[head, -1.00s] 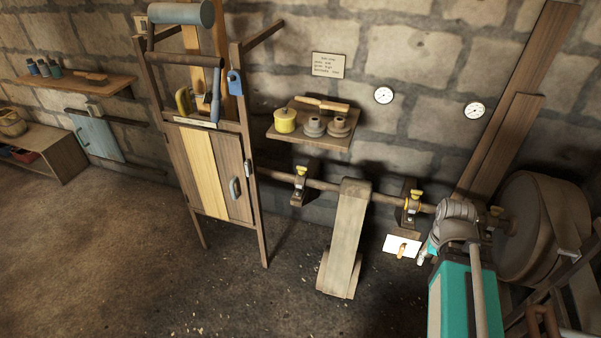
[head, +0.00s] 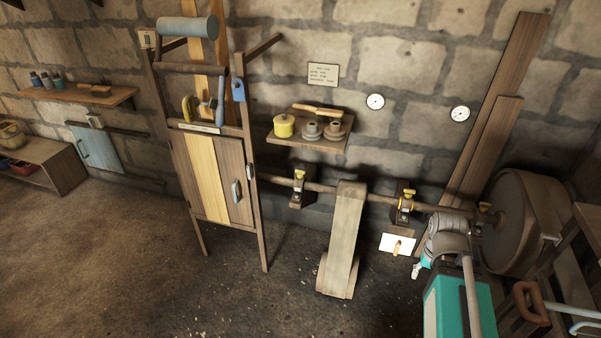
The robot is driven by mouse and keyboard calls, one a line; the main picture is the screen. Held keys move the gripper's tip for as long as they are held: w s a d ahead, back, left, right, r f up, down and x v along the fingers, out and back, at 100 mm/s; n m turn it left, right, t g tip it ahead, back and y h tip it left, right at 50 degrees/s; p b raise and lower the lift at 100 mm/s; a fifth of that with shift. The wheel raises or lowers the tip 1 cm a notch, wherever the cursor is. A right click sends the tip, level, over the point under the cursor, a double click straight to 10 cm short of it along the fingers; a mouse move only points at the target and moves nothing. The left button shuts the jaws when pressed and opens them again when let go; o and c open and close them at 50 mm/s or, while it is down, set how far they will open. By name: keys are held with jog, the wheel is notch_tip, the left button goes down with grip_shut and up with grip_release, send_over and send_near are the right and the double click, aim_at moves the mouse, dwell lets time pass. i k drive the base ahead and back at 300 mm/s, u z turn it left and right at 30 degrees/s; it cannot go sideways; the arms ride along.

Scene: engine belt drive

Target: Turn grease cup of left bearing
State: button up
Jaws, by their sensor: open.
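The left bearing (head: 297,193) sits on the wall at the left end of the horizontal shaft (head: 328,187). Its small yellow grease cup (head: 299,174) stands on top of it. A second bearing (head: 404,206) with a yellow cup (head: 410,185) carries the shaft further right. My gripper (head: 417,269) shows only as a small pale end beside my arm, low at the right. It is open, far to the right of the left bearing and below it, touching neither cup. Much of it is hidden by my arm.
A wide belt (head: 343,235) runs down from the shaft to the floor between the bearings. A wooden cabinet (head: 215,175) stands just left of the left bearing. A shelf (head: 310,140) with pots is above. A large wheel (head: 520,220) is at right. Floor in front is clear.

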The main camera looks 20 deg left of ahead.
aim_at(299, 173)
jog(key=u, duration=1.45)
jog(key=i, duration=0.45)
jog(key=u, duration=0.2)
